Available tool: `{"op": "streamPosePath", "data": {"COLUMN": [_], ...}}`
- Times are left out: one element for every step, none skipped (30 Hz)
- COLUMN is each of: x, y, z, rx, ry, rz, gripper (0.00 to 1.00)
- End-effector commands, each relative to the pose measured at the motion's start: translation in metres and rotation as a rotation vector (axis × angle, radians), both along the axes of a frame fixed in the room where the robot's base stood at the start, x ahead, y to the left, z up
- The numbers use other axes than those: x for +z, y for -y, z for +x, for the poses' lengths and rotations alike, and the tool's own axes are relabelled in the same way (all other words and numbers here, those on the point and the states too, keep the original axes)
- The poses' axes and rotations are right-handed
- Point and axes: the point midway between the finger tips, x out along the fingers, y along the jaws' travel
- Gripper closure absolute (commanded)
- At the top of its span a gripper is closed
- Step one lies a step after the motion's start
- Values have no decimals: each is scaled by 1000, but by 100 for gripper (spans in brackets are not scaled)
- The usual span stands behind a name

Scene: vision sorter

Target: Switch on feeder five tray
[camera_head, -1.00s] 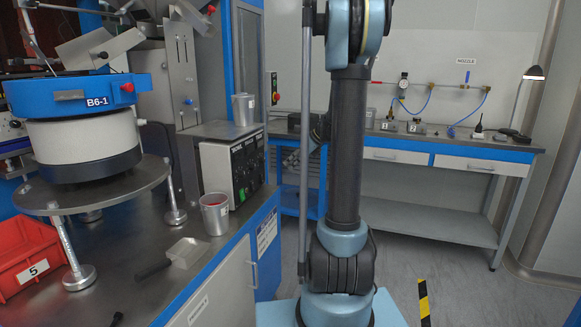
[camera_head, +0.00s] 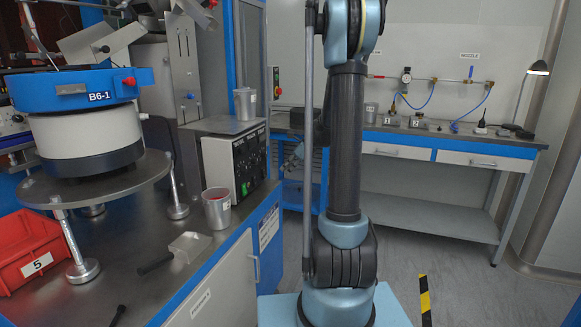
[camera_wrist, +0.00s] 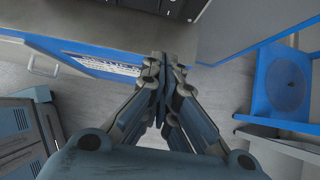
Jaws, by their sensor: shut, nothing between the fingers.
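A control box (camera_head: 235,163) with a dark front of knobs and switches stands on the left bench, right of the bowl feeder marked B6-1 (camera_head: 90,95). Its small labels are too blurred to read. A red bin labelled 5 (camera_head: 28,252) sits at the bench's left. In the wrist view, my gripper (camera_wrist: 165,62) is shut and empty. Its fingertips appear in front of the blue bench edge with a white label (camera_wrist: 100,64). A dark panel (camera_wrist: 150,5) is cut off at the top of that view.
A back bench (camera_head: 470,150) carries small numbered fixtures. Grey floor is open at right, with a yellow-black strip (camera_head: 425,296).

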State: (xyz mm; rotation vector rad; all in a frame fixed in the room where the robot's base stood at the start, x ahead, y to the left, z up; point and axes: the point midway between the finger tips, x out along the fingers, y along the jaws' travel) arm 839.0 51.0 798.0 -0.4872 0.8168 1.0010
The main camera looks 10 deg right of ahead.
Motion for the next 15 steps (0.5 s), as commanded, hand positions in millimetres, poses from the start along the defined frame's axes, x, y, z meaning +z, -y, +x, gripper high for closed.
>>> {"op": "streamPosePath", "data": {"x": [-7,-11,-16,-20,-24,-29,-32,-36,-40,-40,-40,-40,-41,-41,-42], "y": [-6,-8,-12,-14,-17,-20,-23,-25,-28,-33,-37,-42,-45,-48,-51], "z": [3,5,6,7,9,11,12,13,15,17,19,21,23,25,27], "rx": [3,3,3,3,2,2,3,3,3,3,3,3,3,3,3], "ry": [1,1,1,1,0,0,0,0,1,1,1,1,1,1,1], "rz": [0,0,0,0,0,0,-1,-1,0,0,0,0,0,0,0], "gripper": [100,100,100,100,100,100,100,100,100,100,100,100,100,100,100]}}
